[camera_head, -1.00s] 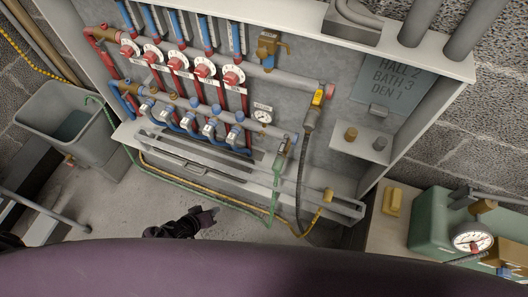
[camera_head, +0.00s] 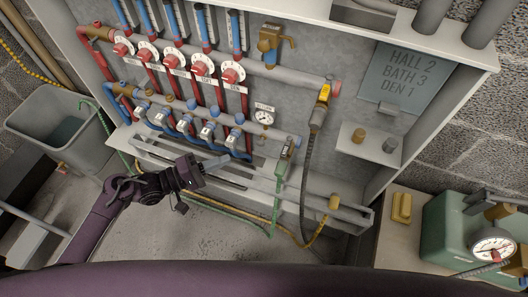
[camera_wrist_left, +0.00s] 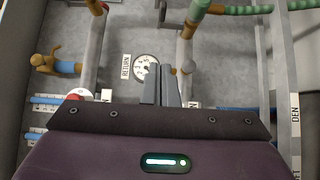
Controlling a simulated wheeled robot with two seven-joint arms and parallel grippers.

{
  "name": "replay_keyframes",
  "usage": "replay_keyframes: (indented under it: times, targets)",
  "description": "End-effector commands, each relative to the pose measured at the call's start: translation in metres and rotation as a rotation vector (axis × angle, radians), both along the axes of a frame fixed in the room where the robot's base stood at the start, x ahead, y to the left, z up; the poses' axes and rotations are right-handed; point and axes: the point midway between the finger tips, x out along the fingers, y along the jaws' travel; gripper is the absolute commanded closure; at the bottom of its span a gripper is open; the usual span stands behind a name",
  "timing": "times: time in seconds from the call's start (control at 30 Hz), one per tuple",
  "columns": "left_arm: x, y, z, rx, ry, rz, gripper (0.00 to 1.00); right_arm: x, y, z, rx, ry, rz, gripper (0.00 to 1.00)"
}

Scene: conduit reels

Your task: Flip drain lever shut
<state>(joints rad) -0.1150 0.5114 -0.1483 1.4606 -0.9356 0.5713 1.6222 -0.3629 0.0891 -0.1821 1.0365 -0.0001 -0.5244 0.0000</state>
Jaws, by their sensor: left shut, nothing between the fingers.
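The drain valve (camera_head: 286,152) sits at the right end of the lower return pipe, with a green hose (camera_head: 277,190) hanging from it. Its lever is too small for me to tell its angle. In the left wrist view, the green hose (camera_wrist_left: 245,11) meets a brass-coloured fitting (camera_wrist_left: 199,14) at the top. My left gripper (camera_head: 226,159) is shut and empty, in front of the lower manifold, left of the drain valve and apart from it. Its closed fingers also show in the left wrist view (camera_wrist_left: 162,72), pointing toward the return gauge (camera_wrist_left: 146,68). My right gripper is out of view.
A yellow-handled valve (camera_head: 324,94) with a dark hose is above right of the drain valve. Red dials (camera_head: 202,65) line the upper pipe. A grey rail (camera_head: 318,206) crosses below. A small shelf (camera_head: 368,146) and a green pump (camera_head: 455,225) are right.

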Motion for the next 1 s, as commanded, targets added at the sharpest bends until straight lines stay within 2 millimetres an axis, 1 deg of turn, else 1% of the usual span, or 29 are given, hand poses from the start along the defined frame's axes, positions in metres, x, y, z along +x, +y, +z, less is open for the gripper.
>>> replay_keyframes:
  times: [0.17, 0.27, 0.6, 0.67, 0.8, 0.9, 1.0]
  targets:
    - [0.007, -0.013, 0.000, -0.002, -0.002, 0.001, 1.00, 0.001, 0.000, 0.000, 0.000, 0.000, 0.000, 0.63]
    - [0.015, -0.029, 0.000, -0.002, -0.002, 0.000, 1.00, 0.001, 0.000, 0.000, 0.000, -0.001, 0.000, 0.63]
    - [0.048, -0.093, 0.000, -0.002, -0.002, 0.000, 1.00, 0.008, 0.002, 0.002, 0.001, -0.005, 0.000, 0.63]
    - [0.041, -0.103, 0.000, -0.001, 0.002, 0.000, 1.00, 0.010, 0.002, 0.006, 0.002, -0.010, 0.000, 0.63]
    - [0.036, -0.118, 0.000, 0.000, 0.001, 0.001, 1.00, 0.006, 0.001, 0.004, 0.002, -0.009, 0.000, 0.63]
    - [0.034, -0.125, 0.000, 0.001, 0.000, 0.001, 1.00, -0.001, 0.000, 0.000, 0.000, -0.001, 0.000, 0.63]
    - [0.033, -0.127, 0.000, 0.001, 0.000, 0.001, 1.00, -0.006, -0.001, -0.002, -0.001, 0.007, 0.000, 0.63]
